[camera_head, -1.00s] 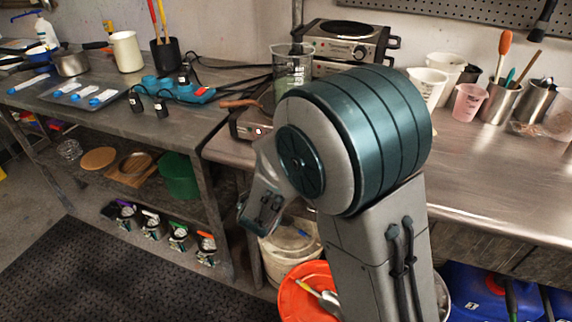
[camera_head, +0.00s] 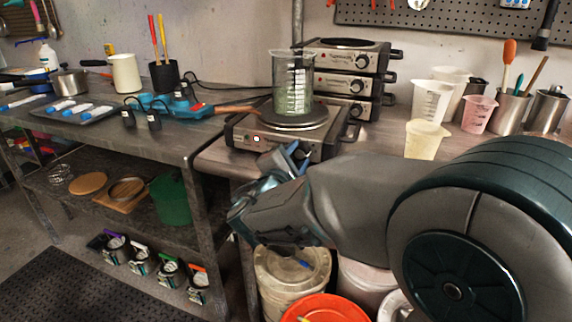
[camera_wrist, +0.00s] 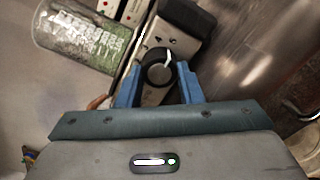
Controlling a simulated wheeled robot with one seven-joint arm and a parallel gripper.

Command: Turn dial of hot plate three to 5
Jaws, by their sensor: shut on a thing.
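In the head view my gripper (camera_head: 300,152) is at the right part of the hot plate's front, and the dial is mostly hidden there.
A glass beaker (camera_head: 293,84) with greenish contents stands on the hot plate. Several similar hot plates (camera_head: 340,82) are stacked behind it. Cups (camera_head: 430,102) stand at the right. A pan (camera_head: 200,110) with a wooden handle lies left. Buckets (camera_head: 292,275) stand below.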

